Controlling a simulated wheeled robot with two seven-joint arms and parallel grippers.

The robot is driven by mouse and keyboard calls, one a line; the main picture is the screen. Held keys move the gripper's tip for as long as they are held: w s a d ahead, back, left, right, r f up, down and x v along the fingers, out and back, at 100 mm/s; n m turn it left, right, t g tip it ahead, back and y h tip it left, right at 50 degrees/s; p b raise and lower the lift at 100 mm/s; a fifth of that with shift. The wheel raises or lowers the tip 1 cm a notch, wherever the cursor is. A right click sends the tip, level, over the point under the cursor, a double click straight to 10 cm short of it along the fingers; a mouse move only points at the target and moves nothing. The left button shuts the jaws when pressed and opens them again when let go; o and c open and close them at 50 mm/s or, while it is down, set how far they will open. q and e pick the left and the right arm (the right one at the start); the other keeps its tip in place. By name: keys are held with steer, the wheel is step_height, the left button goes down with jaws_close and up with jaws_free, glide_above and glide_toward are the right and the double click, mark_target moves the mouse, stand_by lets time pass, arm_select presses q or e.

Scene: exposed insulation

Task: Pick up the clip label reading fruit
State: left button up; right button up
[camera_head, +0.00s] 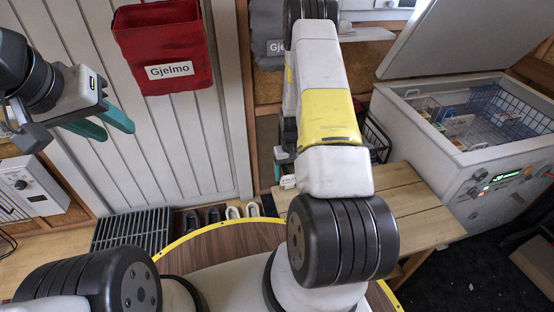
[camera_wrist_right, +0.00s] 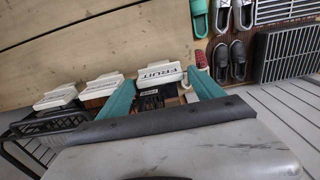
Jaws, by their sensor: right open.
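The white clip label reading FRUIT (camera_wrist_right: 158,73) shows in the right wrist view, its text upside down or sideways. It lies between the two teal fingertips of my right gripper (camera_wrist_right: 161,80), which is open with a gap on each side of the label. A dark object with small print sits just below the label. In the head view my right arm hides most of the right gripper; only a bit of teal (camera_head: 281,155) shows. My left gripper (camera_head: 108,125) is at the upper left with its teal fingers apart and empty.
Two more white clip labels (camera_wrist_right: 104,84) (camera_wrist_right: 57,97) stand left of the fruit label, near a black wire basket (camera_wrist_right: 45,124). Shoes (camera_wrist_right: 228,55) and a grate (camera_wrist_right: 287,52) are at the right. A wooden bench (camera_head: 420,205) and an open freezer (camera_head: 470,130) stand right in the head view.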

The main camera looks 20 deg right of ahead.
mark_target(289, 181)
step_height(289, 181, down, 2)
steer(key=shift+f, duration=0.2)
steer(key=c, duration=1.1)
steer(key=shift+r, duration=0.1)
